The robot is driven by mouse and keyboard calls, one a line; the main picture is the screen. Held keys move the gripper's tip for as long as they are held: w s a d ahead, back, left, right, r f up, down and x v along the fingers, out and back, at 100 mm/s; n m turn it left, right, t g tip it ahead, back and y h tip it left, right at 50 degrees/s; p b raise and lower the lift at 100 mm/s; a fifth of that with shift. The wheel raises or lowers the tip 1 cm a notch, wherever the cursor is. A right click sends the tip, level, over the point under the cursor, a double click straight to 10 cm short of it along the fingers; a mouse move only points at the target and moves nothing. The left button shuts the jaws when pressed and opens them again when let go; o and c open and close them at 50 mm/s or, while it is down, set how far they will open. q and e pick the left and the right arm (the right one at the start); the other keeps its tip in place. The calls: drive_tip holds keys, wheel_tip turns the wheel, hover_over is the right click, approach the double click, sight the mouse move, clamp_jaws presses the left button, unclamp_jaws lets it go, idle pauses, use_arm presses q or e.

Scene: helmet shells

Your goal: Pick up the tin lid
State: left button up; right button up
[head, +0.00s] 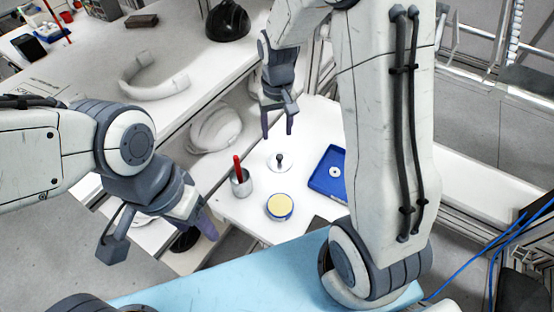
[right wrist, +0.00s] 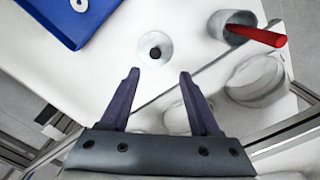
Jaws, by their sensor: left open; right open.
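The tin lid (head: 288,166), a pale round disc with a dark upright knob, lies flat on the white table. It also shows in the right wrist view (right wrist: 146,52), just beyond the fingertips. My right gripper (head: 278,133) is open and empty, pointing down above the lid and apart from it; its fingers also show in the right wrist view (right wrist: 159,74). A round tin (head: 280,206) with a pale yellow top stands nearer me on the same table. My left gripper (head: 160,238) is open and empty, off to the left of the table.
A grey cup (head: 241,187) holding a red-handled tool stands left of the lid. A blue tray (head: 322,183) with a small washer-like ring lies to the right. White helmet shells (head: 215,128) lie beyond, to the left.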

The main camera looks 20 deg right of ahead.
hover_over(280, 156)
wheel_tip(280, 156, down, 5)
drive_tip(key=shift+d+f, duration=0.1)
drive_tip(key=shift+f, duration=0.05)
drive_tip(key=shift+f+p, duration=0.7)
drive_tip(key=shift+f, duration=2.4)
clamp_jaws()
